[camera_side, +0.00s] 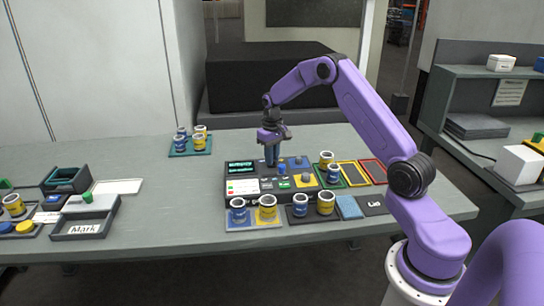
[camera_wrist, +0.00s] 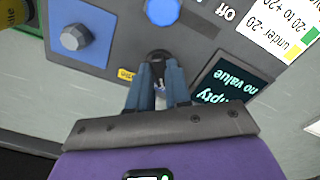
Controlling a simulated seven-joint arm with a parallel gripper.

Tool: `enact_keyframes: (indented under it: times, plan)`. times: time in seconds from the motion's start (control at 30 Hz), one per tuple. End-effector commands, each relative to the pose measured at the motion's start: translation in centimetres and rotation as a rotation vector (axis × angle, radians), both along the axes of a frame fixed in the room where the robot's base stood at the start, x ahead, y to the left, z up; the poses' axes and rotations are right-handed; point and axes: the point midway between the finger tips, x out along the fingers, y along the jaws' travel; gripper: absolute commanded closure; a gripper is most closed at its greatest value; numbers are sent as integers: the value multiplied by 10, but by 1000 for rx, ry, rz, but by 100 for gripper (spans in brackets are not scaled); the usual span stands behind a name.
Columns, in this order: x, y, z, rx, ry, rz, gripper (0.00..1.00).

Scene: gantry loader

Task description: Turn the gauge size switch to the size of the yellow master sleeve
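The gauge box (camera_side: 246,196) stands on the bench with a lit display, which reads "Empty, no value" in the wrist view (camera_wrist: 225,88). My gripper (camera_side: 272,163) points down at the box's back edge. In the wrist view its two blue fingers (camera_wrist: 161,72) flank a dark round fitting (camera_wrist: 159,54) beside a small yellow label (camera_wrist: 126,75). A pale piece shows between the fingers; I cannot tell whether they touch it. A grey knob on a blue plate (camera_wrist: 73,38) is nearby. Blue and yellow sleeves (camera_side: 267,208) stand in front of the box; which is the master is unclear.
More sleeves stand on a dark tray (camera_side: 313,216) and on a teal tray (camera_side: 190,152) at the back. Green, yellow and red framed trays (camera_side: 373,171) lie right of the box. Bins and a "Mark" tray (camera_side: 84,229) are at the left.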

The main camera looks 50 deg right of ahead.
Motion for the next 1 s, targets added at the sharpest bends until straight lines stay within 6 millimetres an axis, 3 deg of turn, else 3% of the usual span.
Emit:
enact_keyframes:
  times: [0.53,1.0]
  plan:
    - [0,0,1,0,0,-78,100]
    - [0,0,1,0,0,-471,100]
